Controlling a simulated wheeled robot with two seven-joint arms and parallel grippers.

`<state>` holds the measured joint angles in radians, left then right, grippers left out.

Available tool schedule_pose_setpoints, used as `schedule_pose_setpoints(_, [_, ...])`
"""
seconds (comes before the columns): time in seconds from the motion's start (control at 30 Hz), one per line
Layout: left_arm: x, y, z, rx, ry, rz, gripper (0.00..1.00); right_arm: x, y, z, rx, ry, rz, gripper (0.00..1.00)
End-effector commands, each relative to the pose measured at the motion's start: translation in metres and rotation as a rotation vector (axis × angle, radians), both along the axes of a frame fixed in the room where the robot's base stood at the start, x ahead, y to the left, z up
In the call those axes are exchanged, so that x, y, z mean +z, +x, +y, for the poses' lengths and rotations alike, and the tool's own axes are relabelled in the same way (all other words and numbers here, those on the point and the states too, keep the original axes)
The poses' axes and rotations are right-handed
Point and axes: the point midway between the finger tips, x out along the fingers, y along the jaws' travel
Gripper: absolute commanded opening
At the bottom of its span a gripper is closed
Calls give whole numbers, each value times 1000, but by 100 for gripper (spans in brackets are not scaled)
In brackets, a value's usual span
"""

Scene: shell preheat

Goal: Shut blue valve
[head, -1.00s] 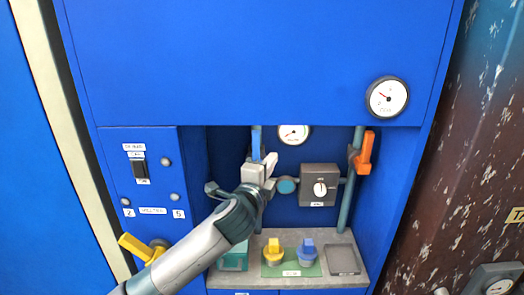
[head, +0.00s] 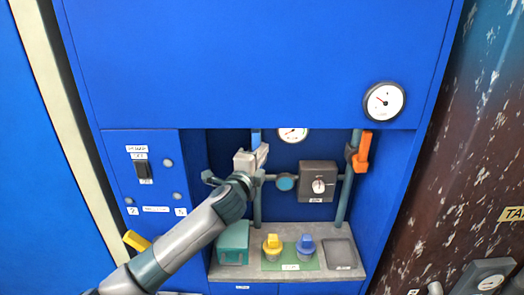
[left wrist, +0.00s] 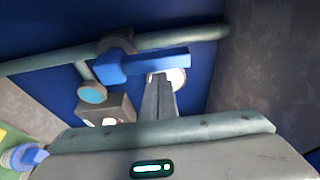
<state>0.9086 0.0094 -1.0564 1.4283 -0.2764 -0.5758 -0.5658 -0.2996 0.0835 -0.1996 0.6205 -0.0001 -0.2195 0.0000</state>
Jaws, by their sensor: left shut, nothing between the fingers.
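The blue valve's handle (head: 256,138) stands upright along the left vertical pipe, under the hood's lower edge. In the left wrist view the blue handle (left wrist: 155,62) lies roughly along the pipe, just beyond my fingers. My left gripper (head: 252,158) is shut and empty, in front of the left pipe and just below the blue handle in the head view. Its closed fingers (left wrist: 161,95) point toward the handle; I cannot tell whether they touch it. The gripper hides the valve body in the head view. My right gripper is not in view.
An orange handle (head: 362,152) sits on the right pipe. A grey gauge box (head: 318,181) hangs between the pipes. On the ledge stand a teal box (head: 232,243), a yellow knob (head: 272,246) and a blue knob (head: 305,247). A yellow lever (head: 135,240) is lower left.

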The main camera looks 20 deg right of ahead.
Motion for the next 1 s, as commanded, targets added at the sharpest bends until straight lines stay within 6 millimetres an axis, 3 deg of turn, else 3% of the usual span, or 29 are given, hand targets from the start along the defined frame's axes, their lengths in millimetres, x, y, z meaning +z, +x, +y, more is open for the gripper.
schedule_pose_setpoints(0.5, [0, 1, 6, 1, -43, 12, 0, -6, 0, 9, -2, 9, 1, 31])
schedule_pose_setpoints(1.0, [-1, 3, 17, 3, -122, 37, 0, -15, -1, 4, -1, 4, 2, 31])
